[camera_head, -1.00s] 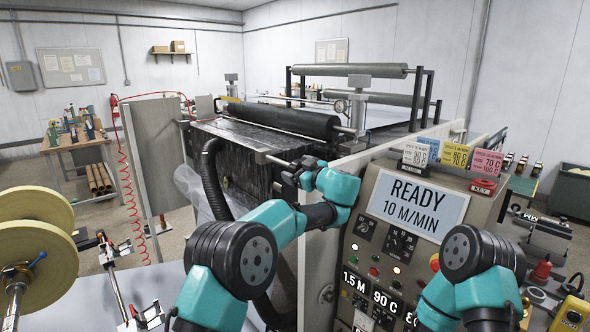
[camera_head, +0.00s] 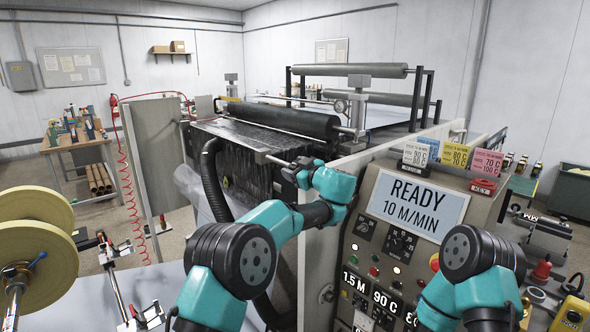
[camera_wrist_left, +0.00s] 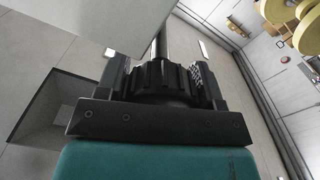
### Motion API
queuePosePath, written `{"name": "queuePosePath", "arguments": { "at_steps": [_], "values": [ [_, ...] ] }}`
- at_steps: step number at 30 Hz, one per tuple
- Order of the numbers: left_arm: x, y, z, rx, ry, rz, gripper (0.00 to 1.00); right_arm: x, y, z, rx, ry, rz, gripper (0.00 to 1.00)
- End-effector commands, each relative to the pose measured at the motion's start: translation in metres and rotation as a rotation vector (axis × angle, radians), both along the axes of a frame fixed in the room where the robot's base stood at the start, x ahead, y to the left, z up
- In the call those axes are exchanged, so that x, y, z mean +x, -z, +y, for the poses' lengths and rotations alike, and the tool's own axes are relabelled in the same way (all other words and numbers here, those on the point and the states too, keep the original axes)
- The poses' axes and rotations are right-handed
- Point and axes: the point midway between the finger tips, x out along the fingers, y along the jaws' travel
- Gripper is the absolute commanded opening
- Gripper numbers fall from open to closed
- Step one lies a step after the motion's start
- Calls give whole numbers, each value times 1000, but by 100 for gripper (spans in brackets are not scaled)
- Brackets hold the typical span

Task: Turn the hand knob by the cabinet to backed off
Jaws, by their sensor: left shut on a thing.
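The hand knob (camera_wrist_left: 163,76) is black and ribbed and fills the middle of the left wrist view. A dark metal shaft (camera_wrist_left: 159,44) runs up from it. My left gripper (camera_wrist_left: 160,82) has a finger on each side of the knob and is shut on it. In the head view my left gripper (camera_head: 300,170) is at the front of the coating machine, left of the control cabinet (camera_head: 349,239), and the knob there is hidden or too small to make out. My right arm shows at the lower right, but its gripper is not in view.
The cabinet display (camera_head: 417,206) reads READY 10 M/MIN. A black ribbed hose (camera_head: 209,180) hangs left of my left arm. A dark roller (camera_head: 283,120) lies across the machine behind the gripper. Yellow rolls (camera_head: 35,265) stand at the left edge.

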Motion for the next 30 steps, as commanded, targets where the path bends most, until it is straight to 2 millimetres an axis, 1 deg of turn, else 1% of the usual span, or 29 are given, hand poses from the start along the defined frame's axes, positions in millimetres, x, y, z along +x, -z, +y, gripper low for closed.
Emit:
{"name": "queuePosePath", "arguments": {
  "at_steps": [8, 19, 30],
  "values": [
    [0, 1, 0, 56, -1, 49, 37, 0, 0, 0, 0, 0, 0, 43],
    [0, 1, 0, 261, -1, 222, 37, 0, 0, 0, 0, 0, 0, 43],
    [0, 1, 0, 285, -1, 242, 37, 0, 0, 0, 0, 0, 0, 43]
  ]
}}
